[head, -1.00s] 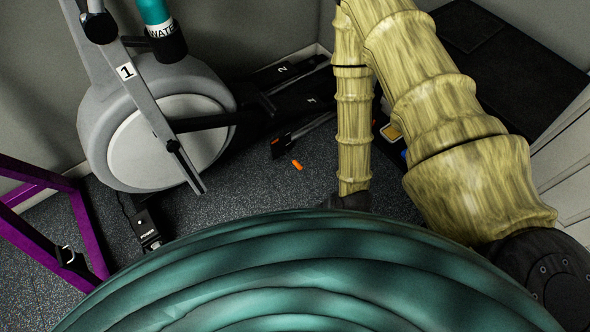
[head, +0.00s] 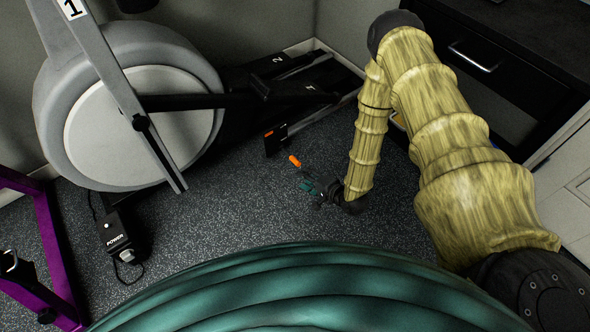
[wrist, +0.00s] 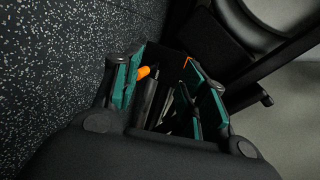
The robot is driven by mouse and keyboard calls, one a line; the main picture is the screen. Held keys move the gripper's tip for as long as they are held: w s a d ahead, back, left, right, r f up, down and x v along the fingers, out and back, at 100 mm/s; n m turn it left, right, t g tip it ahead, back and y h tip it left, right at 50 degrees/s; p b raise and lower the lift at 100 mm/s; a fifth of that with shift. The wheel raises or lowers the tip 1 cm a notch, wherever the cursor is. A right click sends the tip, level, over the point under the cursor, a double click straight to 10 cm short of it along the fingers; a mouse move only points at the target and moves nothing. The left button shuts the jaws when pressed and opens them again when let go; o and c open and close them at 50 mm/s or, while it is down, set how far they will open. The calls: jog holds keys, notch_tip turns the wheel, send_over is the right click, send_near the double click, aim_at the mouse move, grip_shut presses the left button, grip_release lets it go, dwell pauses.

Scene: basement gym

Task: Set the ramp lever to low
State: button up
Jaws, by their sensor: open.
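The ramp lever shows as a short orange grip (head: 295,161) low above the floor, in front of the black foot end of the elliptical machine (head: 275,139). My gripper (head: 312,188) is open and low near the floor, just in front of the orange grip. In the wrist view the orange grip (wrist: 144,72) shows beyond the teal pads of my gripper (wrist: 168,95), nearer the left pad. I cannot tell whether a pad touches it. The lever's lower part and its position marks are not clear.
The elliptical's grey wheel housing (head: 205,75) and black rails (head: 310,92) stand behind and left. A power box (head: 117,236) sits on the floor at left, near a purple frame (head: 52,240). A black drawer cabinet (head: 490,70) stands at right. Speckled floor is clear between.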

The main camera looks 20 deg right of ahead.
aim_at(291, 158)
jog(key=w+d+f+m+t+y+b, duration=0.45)
jog(key=w+d+f+b, duration=0.2)
jog(key=f+b, duration=0.55)
jog(key=shift+m+g+h, duration=0.25)
jog(key=shift+m+h, duration=0.1)
jog(key=b+x, duration=0.1)
jog(key=x, duration=0.2)
jog(key=r+b+x, duration=0.1)
jog(key=b+x, duration=0.1)
jog(key=x, duration=0.1)
jog(key=b+x, duration=0.2)
jog(key=x, duration=0.2)
jog(key=shift+w+r, duration=0.1)
jog(key=shift+r, duration=0.1)
jog(key=shift+w+a+r+b, duration=0.1)
jog(key=shift+w+a+b, duration=0.25)
jog(key=shift+w+b, duration=0.15)
grip_shut()
